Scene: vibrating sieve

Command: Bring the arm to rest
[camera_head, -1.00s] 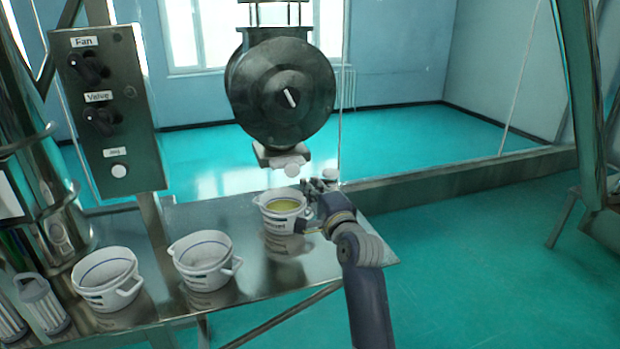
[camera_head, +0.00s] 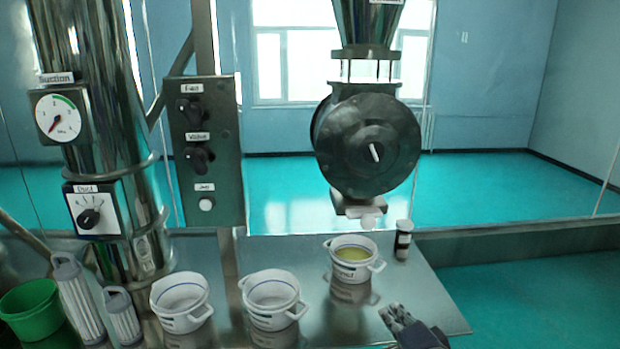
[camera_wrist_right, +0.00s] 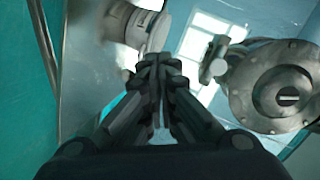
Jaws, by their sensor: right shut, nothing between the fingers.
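My right gripper (camera_head: 396,314) is low in the head view, over the front right part of the metal table (camera_head: 425,285). It is empty, in front of and to the right of the white pot with yellowish contents (camera_head: 351,268), and apart from it. In the right wrist view the fingers of my right gripper (camera_wrist_right: 158,62) are closed together. My left gripper is not in view.
Two more white pots (camera_head: 181,311) (camera_head: 271,310) stand to the left. The round valve housing (camera_head: 345,155) hangs above. A control box (camera_head: 207,150), filters and a green bucket (camera_head: 32,312) are further left.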

